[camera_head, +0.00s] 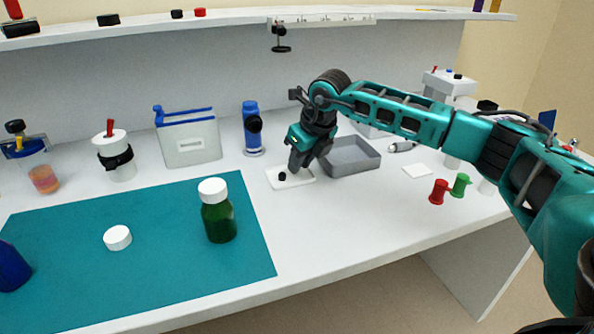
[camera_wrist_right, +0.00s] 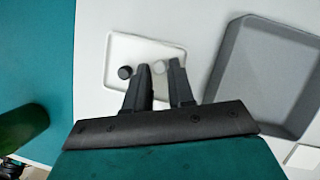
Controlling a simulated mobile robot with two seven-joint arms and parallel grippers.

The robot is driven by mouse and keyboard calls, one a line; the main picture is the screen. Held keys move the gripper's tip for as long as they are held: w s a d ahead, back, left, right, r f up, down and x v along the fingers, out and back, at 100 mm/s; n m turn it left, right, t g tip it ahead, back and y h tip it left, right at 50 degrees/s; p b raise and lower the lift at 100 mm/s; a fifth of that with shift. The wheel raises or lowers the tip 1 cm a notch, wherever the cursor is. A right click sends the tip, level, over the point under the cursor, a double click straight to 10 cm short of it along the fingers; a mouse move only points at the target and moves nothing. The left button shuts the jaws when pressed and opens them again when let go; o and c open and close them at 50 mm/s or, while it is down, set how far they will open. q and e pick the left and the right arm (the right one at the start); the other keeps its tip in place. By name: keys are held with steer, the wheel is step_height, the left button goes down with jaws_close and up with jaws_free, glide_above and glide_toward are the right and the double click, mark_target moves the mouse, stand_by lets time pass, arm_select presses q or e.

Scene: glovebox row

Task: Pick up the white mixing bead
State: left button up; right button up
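The white mixing bead (camera_wrist_right: 159,67) shows as a small pale shape on a shallow white tray (camera_wrist_right: 116,46) in the right wrist view. My right gripper (camera_wrist_right: 160,66) is open, with one dark finger on each side of the bead in that view; I cannot tell whether either finger touches it. A black bead (camera_wrist_right: 125,72) lies on the same tray, just left of the left finger. In the head view my right gripper (camera_head: 299,166) reaches down over the tray (camera_head: 305,177), beside the black bead (camera_head: 282,176). The white bead cannot be made out there. My left gripper is not in view.
A grey open bin (camera_head: 352,158) stands close right of the tray. A blue bottle (camera_head: 252,130) stands behind. A teal mat (camera_head: 170,255) at left holds a green bottle (camera_head: 217,212) and a white cap (camera_head: 117,238). Red (camera_head: 438,192) and green (camera_head: 460,185) pieces stand at right.

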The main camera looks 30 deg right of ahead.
steer(key=shift+w+f, duration=0.15)
steer(key=shift+f, duration=0.2)
steer(key=shift+c, duration=0.4)
